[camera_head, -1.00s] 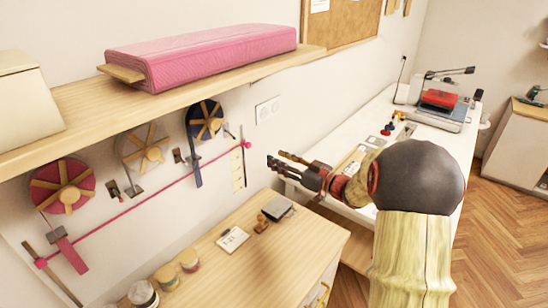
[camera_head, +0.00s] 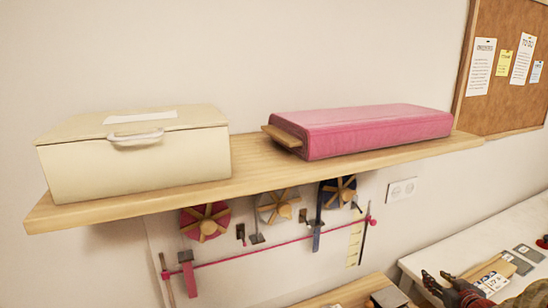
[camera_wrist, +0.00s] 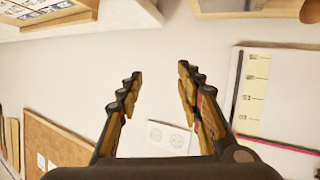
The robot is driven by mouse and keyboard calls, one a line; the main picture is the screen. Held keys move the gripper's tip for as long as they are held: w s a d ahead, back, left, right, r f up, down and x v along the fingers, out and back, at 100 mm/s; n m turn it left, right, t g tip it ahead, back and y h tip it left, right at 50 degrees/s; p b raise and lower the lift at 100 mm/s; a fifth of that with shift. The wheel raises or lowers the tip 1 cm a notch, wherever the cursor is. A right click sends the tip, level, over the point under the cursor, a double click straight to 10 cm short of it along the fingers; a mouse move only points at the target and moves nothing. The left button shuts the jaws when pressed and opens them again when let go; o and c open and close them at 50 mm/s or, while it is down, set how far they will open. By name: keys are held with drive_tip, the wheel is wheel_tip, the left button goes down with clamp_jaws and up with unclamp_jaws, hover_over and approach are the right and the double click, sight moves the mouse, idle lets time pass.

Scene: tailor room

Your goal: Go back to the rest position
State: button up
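My gripper (camera_wrist: 157,98) is open and empty in the wrist view, its two fingers spread apart with bare wall between them. In the head view only part of my gripper (camera_head: 445,288) shows at the lower right, in front of the white table (camera_head: 425,262). It is below and to the right of the wall shelf (camera_head: 250,172). The rest of the arm is mostly cut off by the bottom edge.
A cream box (camera_head: 135,160) and a pink fabric bolt (camera_head: 370,130) stand on the shelf. Ribbon reels (camera_head: 206,222) hang below it. A wooden cabinet top (camera_head: 345,295) shows at the bottom. A cork board (camera_head: 508,70) and a wall socket (camera_head: 402,189) are at the right.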

drive_tip(key=s+d+f+m+g+h, duration=0.2)
drive_tip(key=s+d+g+h, duration=0.15)
drive_tip(key=s, duration=0.35)
drive_tip(key=s+a+r+m+g, duration=0.2)
drive_tip(key=s+a+g, duration=0.3)
drive_tip(key=s+a, duration=0.55)
drive_tip(key=s+a+r+n+y, duration=0.1)
drive_tip(key=s+a+r, duration=0.2)
drive_tip(key=s+a, duration=0.2)
drive_tip(key=s+a+r+n+y, duration=0.1)
drive_tip(key=s+a+r, duration=0.3)
drive_tip(key=a, duration=0.8)
drive_tip(key=s+a+r+n+y, duration=0.1)
drive_tip(key=s+a+r+y, duration=0.2)
drive_tip(key=s+a, duration=0.4)
drive_tip(key=shift+a+r+t, duration=0.45)
drive_tip(key=shift+a, duration=0.3)
